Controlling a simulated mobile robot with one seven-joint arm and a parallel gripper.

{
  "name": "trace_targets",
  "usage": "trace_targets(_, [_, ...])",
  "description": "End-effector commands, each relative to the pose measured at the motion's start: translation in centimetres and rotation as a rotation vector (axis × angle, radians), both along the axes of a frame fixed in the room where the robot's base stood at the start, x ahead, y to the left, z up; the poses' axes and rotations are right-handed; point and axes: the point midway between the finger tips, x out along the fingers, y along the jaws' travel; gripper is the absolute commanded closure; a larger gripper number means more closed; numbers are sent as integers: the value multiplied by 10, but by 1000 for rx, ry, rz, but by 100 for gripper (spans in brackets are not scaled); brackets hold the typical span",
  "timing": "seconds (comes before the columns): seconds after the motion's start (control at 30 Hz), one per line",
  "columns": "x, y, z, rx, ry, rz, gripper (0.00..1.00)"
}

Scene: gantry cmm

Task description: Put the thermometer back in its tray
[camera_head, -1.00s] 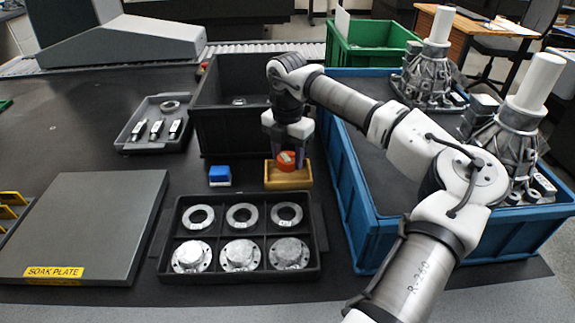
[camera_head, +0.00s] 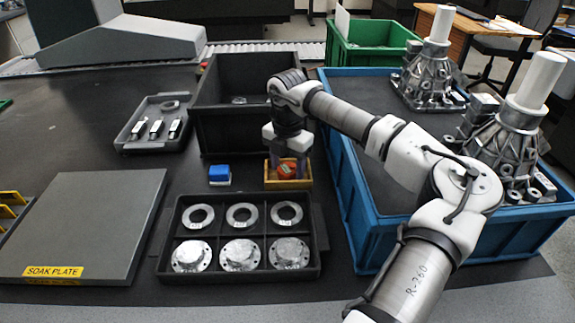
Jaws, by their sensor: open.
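The thermometer appears to be the small orange-red round piece (camera_head: 286,169). It sits in the small tan tray (camera_head: 288,184), near the middle of the table. My gripper (camera_head: 288,168) points down at this tray. Its fingers are open on either side of the orange-red piece. Whether a finger touches the piece is too small to tell. The gripper and wrist hide the back part of the tray.
A blue block (camera_head: 220,175) stands left of the tan tray. A black compartment tray (camera_head: 166,243) with rings and flanged discs lies in front. A deep black bin (camera_head: 222,132) stands behind, and a large blue crate (camera_head: 350,215) is at right. A soak plate (camera_head: 85,220) lies left.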

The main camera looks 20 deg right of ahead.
Motion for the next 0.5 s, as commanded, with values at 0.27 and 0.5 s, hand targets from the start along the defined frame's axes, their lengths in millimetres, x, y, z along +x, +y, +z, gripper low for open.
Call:
trace_targets(0.27, [1,-1,44,-4,-5,-1,43])
trace_targets(0.5, [1,0,94,-2,-2,-1,43])
